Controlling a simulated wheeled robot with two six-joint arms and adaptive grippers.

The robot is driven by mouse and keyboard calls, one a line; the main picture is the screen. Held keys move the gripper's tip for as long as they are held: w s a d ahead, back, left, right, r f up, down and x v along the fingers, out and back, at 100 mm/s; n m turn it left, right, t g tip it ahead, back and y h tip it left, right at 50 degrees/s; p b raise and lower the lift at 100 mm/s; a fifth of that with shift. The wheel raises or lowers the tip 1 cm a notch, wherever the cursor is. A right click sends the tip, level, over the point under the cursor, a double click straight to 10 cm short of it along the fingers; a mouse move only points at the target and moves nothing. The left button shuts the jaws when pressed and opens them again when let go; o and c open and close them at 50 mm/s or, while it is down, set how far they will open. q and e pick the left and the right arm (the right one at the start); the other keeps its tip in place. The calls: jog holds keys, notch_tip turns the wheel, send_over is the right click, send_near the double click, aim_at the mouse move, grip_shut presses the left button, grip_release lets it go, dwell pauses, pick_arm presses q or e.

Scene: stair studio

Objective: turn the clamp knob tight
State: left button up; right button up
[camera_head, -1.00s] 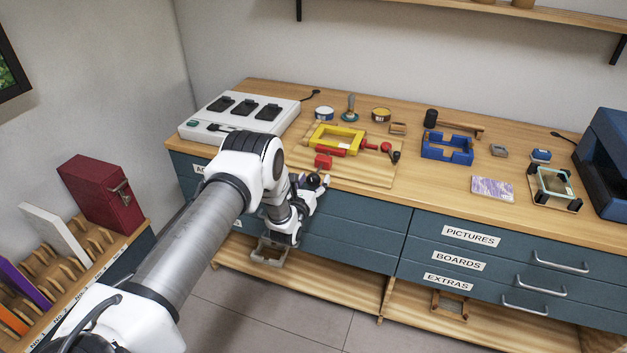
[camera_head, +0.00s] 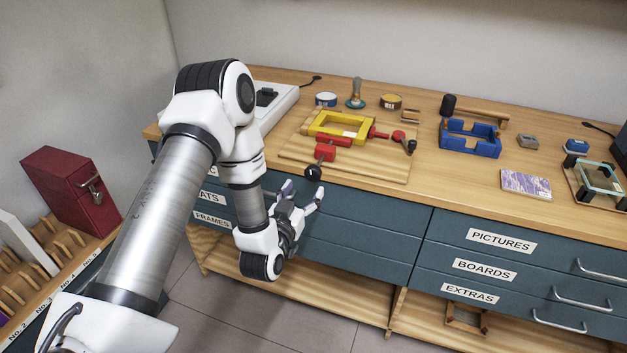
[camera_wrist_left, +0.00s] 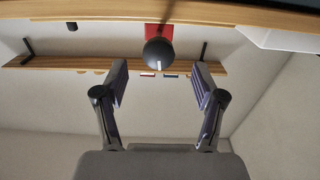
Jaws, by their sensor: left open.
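A red clamp (camera_head: 325,152) sits at the front edge of a wooden board (camera_head: 378,168) on the workbench. Its dark round knob (camera_head: 314,172) sticks out over the bench's front edge. My left gripper (camera_head: 303,193) is open and empty in front of the drawers, just below the knob in the head view and apart from it. In the left wrist view the knob (camera_wrist_left: 158,54) shows ahead, between and beyond the open fingertips (camera_wrist_left: 161,82), with the red clamp part (camera_wrist_left: 158,30) behind it. My right gripper is out of view.
A yellow frame (camera_head: 352,125) lies on the board, with a second red clamp part and dark knob (camera_head: 411,146) to its right. A blue holder (camera_head: 470,139) stands farther right. Drawers (camera_head: 360,230) fill the bench front. A dark red case (camera_head: 70,188) stands at left.

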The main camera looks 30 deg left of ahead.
aim_at(312, 176)
pick_arm(q)
jog(key=p+x, duration=0.1)
jog(key=x, duration=0.6)
jog(key=shift+d+r, duration=0.1)
jog(key=shift+r, duration=0.15)
